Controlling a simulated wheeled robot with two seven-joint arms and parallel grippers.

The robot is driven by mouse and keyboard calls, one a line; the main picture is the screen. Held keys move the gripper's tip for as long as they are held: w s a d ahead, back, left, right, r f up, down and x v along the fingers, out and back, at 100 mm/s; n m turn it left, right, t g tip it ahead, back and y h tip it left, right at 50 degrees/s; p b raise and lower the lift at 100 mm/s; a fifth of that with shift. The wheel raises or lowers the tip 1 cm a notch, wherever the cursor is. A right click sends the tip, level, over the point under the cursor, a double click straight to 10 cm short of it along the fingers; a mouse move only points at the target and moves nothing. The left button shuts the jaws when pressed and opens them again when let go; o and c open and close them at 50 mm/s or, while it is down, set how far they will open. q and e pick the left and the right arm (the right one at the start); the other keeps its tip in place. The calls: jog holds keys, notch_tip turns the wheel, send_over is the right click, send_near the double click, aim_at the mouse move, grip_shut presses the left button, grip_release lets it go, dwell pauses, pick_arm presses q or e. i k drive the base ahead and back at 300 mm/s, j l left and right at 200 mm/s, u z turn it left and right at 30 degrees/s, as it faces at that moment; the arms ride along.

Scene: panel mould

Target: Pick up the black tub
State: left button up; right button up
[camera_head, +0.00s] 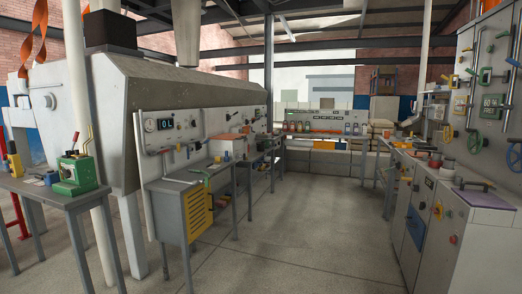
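I cannot make out a black tub for certain. A black box-like object (110,31) sits high on top of the large grey machine (150,100) at the left; I cannot tell whether it is a tub. Small dark items on the benches are too small to make out. Neither of my grippers is in view.
A table (50,196) with a green device (75,175) stands at the left. Grey benches with a yellow panel (200,217) stand left of centre. Grey cabinets (425,215) and a wall panel line the right. The concrete floor (310,220) between is clear.

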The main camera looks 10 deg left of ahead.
aim_at(260, 146)
jog(key=i, duration=6)
jog(key=i+l+u, duration=0.25)
jog(key=i, duration=1.1)
jog(key=i+j, duration=0.05)
jog(key=j, duration=0.05)
